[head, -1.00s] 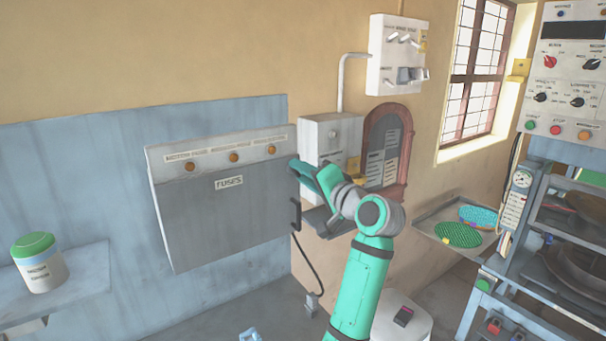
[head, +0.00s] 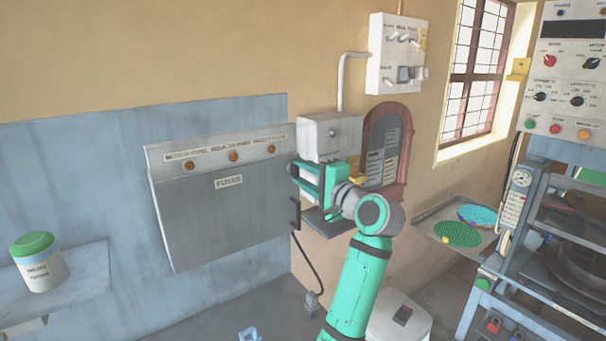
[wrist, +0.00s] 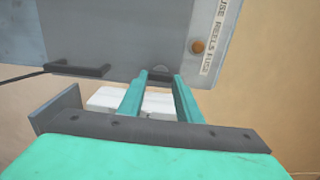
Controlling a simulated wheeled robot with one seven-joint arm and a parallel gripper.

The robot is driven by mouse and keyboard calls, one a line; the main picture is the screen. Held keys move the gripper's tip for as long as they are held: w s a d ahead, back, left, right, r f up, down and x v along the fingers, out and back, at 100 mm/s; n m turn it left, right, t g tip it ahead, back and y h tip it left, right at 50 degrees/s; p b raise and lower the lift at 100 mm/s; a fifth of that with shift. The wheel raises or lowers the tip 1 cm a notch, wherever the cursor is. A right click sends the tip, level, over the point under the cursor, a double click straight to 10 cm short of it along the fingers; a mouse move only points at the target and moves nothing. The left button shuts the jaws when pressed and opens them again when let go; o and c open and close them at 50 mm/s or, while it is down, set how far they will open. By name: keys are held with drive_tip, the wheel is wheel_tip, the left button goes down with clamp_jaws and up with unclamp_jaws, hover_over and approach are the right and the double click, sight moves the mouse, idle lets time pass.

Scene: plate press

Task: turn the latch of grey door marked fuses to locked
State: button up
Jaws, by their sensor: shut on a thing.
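The grey door marked FUSES (head: 215,220) hangs shut-looking on the fuse cabinet at the left; it also fills the top of the wrist view (wrist: 115,35). My gripper (head: 296,174) is at the door's right edge, above the dark handle (head: 295,213). In the wrist view, my gripper's two green fingers (wrist: 161,78) straddle a small dark latch (wrist: 160,70) at the door's edge and are shut on it. The latch is mostly hidden by the fingers in the head view, so its exact angle is unclear.
A grey box (head: 330,135) and a brown-framed board (head: 385,150) are on the wall close behind my gripper. A shelf with a green-lidded tub (head: 40,265) is at left. A press (head: 560,220) stands at right.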

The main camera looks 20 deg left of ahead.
drive_tip(key=o, duration=1)
drive_tip(key=shift+o, duration=0.2)
drive_tip(key=v, duration=1.1)
drive_tip(key=shift+a, duration=0.1)
